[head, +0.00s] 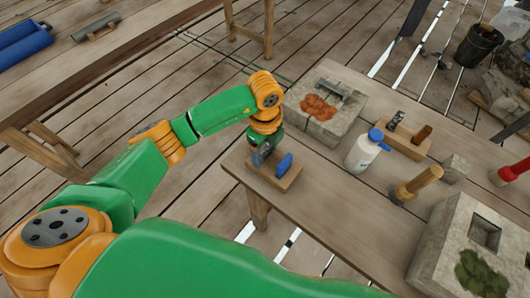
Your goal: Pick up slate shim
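My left gripper (262,154) is at the small wooden rack (289,181) near the table's left corner. It points down, and its fingers are small and partly hidden by the wrist, so I cannot tell if they are open or shut. A blue piece (284,165) stands in the rack just right of the fingers. No slate shim can be made out for certain; a dark piece at the fingers is too small to tell from the gripper. My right gripper is not in view.
On the table (318,205) stand a hollow stone block (345,118) with orange material, a white bottle (361,155) with a blue cap, a second wooden rack (409,148), a wooden-handled tool (420,182) and a mossy stone block (452,235).

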